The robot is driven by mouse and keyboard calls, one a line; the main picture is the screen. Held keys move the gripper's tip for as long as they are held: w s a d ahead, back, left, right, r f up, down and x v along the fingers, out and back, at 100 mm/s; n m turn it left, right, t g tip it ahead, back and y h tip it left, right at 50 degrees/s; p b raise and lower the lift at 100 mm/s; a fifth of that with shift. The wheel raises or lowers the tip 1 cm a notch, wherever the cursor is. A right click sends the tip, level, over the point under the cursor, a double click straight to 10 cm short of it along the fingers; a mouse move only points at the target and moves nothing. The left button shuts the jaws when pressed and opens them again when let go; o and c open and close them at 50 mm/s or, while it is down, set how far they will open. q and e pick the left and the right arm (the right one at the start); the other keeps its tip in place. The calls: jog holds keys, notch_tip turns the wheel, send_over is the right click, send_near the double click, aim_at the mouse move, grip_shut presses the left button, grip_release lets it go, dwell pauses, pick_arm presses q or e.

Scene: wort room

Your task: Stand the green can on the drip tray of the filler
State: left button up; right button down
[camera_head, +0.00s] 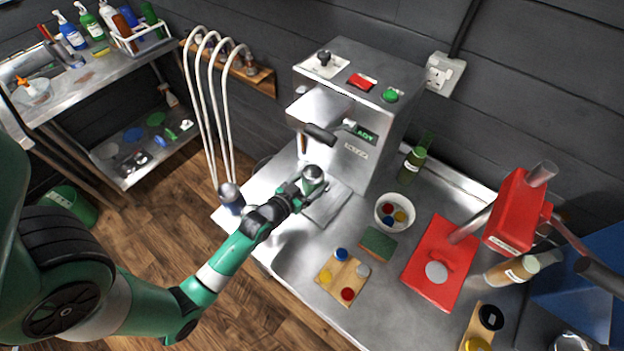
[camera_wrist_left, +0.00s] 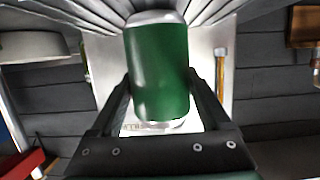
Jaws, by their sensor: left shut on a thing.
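The green can (camera_wrist_left: 160,75) fills the middle of the left wrist view, between the two dark fingers of my left gripper (camera_wrist_left: 165,100). In the head view its silver top (camera_head: 313,174) shows at the end of my left gripper (camera_head: 298,188), and much of its body is hidden. The filler (camera_head: 360,110) is the grey steel machine at the back of the counter. Its drip tray (camera_head: 328,208) is the flat plate at its foot. The can is at the tray's back left, below the filler's spout. I cannot tell whether its base touches the tray. My right gripper is not in view.
Another can (camera_head: 231,196) stands at the counter's left corner, near the white hoses (camera_head: 205,110). A bowl of caps (camera_head: 396,212), a green sponge (camera_head: 378,243), a wooden cap board (camera_head: 341,277), a green bottle (camera_head: 411,165) and a red press (camera_head: 440,265) stand to the right.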

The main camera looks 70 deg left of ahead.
pick_arm(q)
jog(key=shift+f, duration=0.15)
jog(key=o, duration=0.8)
jog(key=shift+c, duration=0.2)
jog(key=v, duration=1.1)
jog(key=shift+s+d, duration=0.2)
jog(key=shift+s, duration=0.05)
